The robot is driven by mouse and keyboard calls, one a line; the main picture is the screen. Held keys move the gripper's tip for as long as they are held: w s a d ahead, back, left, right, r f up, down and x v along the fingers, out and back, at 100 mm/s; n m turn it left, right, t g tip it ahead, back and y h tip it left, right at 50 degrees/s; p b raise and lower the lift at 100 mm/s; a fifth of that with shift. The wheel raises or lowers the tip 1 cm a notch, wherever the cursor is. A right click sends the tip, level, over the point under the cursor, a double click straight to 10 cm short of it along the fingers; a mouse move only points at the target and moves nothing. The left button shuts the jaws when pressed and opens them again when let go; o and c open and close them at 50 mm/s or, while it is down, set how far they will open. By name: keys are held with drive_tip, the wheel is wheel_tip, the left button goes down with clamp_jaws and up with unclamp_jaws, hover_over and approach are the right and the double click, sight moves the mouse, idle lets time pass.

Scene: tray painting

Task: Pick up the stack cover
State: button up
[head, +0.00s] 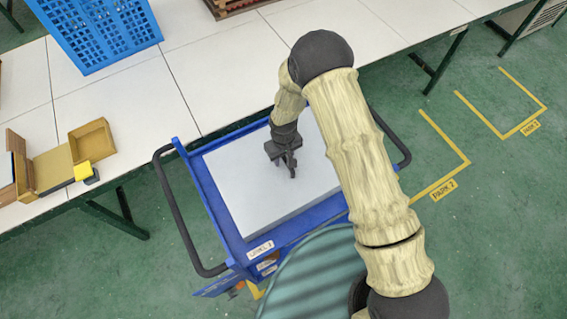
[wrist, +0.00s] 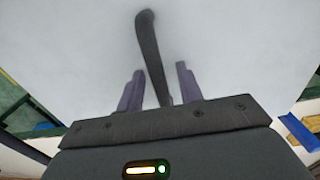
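The stack cover (head: 243,190) is a flat light grey slab lying on the blue cart in the head view. Its pale top also fills most of the wrist view (wrist: 235,50). A dark, narrow handle (wrist: 148,45) runs up the middle of the wrist view. My gripper (head: 289,170) points down over the cover, near its middle. In the wrist view my gripper (wrist: 159,72) is open, with one finger on each side of the handle and visible gaps to it. Whether the fingers touch the cover's top is hidden.
The blue cart (head: 211,197) has dark handle bars (head: 178,215) at its left and right. Behind it stands a white table (head: 200,80) with a blue crate (head: 98,35), open wooden boxes (head: 55,168) and a yellow item (head: 82,171). Green floor is free at right.

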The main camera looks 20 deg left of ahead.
clamp_jaws()
drive_tip(key=shift+r, duration=0.1)
idle(1.4)
